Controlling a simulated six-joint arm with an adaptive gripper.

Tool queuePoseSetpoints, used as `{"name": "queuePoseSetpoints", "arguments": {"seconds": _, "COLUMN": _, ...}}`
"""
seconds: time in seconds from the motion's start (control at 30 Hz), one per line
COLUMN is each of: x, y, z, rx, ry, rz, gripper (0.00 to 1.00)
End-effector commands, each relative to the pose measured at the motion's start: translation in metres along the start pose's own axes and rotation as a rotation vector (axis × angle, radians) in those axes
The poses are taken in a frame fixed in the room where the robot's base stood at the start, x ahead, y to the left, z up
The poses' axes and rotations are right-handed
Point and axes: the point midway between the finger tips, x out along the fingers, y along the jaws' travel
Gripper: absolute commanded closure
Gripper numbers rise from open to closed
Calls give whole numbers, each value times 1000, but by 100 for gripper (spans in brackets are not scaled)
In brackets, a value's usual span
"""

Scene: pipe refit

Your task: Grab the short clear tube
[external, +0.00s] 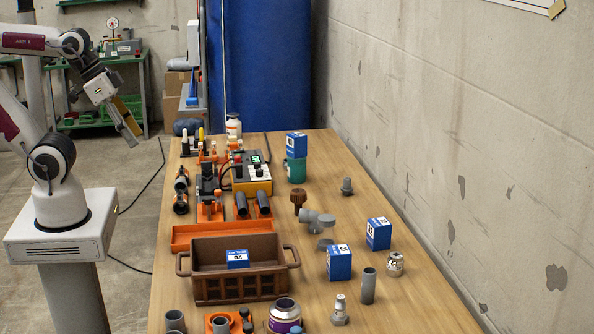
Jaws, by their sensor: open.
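My gripper (131,128) hangs at the upper left, off the left side of the workbench (345,210) and well apart from everything on it. It points down and to the right, is open, and has nothing visible in it. I cannot make out a short clear tube for certain in this view. The tubes I can see look grey: an upright one (368,286) at the front right, and two short dark ones (241,205) lying side by side near the orange fixture.
A brown crate (200,288) holds a blue-labelled box (237,259). An orange tray (195,236) lies behind it. A yellow meter (256,184), blue boxes (339,263), a grey valve (317,217) and a purple-labelled can (284,315) stand around. The bench's right-hand back area is mostly clear.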

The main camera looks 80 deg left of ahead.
Motion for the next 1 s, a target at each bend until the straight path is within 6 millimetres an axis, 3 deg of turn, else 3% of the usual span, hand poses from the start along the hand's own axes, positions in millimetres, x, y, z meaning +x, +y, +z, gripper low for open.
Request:
{"name": "queuePoseSetpoints", "arguments": {"seconds": 0.17, "x": 2, "y": 0, "z": -3, "rx": 1, "ry": 3, "rz": -1, "gripper": 48}}
{"name": "queuePoseSetpoints", "arguments": {"seconds": 0.37, "x": 11, "y": -1, "z": -22, "rx": 5, "ry": 27, "rz": -4, "gripper": 48}}
{"name": "queuePoseSetpoints", "arguments": {"seconds": 1.0, "x": 84, "y": -1, "z": -136, "rx": 41, "ry": 201, "rz": -14, "gripper": 48}}
